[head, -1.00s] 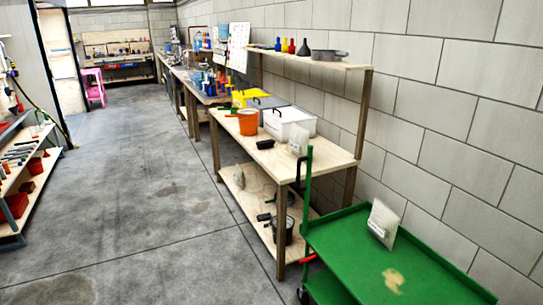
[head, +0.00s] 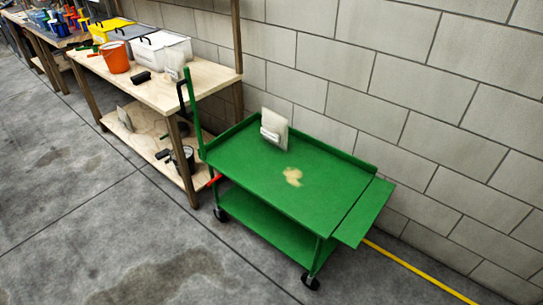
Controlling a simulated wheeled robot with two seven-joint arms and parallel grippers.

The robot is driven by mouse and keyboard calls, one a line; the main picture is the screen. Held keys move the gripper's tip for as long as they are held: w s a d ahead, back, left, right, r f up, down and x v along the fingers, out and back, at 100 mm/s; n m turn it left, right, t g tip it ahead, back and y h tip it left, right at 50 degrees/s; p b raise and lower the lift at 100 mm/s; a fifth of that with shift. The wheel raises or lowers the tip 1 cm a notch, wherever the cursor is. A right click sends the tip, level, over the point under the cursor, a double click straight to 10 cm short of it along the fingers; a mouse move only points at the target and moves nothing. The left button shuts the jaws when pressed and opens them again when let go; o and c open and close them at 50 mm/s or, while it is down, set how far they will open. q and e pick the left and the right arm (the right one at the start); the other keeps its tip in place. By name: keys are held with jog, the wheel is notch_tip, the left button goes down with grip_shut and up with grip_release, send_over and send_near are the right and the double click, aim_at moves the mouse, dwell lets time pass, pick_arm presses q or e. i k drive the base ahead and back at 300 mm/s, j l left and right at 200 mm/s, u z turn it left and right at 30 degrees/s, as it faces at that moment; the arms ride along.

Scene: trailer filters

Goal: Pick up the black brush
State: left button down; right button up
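A small black object (head: 141,77) lies near the front edge of the wooden workbench top, below the white box; it is too small to tell whether it is the black brush. Another small dark object (head: 162,154) lies on the bench's lower shelf, beside a dark round pot-like thing (head: 183,159). Neither of my grippers is in view.
A green cart (head: 240,165) stands beside the workbench (head: 205,84), with a pale packet (head: 274,129) and a tan patch on its top. An orange bucket (head: 117,58) and a white box (head: 160,52) stand on the bench. The grey floor (head: 90,230) in front is clear.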

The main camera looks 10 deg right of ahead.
aim_at(141, 77)
jog(key=i+j+z, duration=0.1)
jog(key=i+j, duration=0.3)
jog(key=i+j+z, duration=0.1)
jog(key=i+j, duration=0.35)
jog(key=i+j+z, duration=0.1)
jog(key=i+j, duration=0.3)
jog(key=i+j+z, duration=0.1)
jog(key=i+j, duration=0.3)
jog(key=j, duration=0.15)
jog(key=i+j+z, duration=0.1)
jog(key=i+j, duration=0.25)
jog(key=j, duration=0.2)
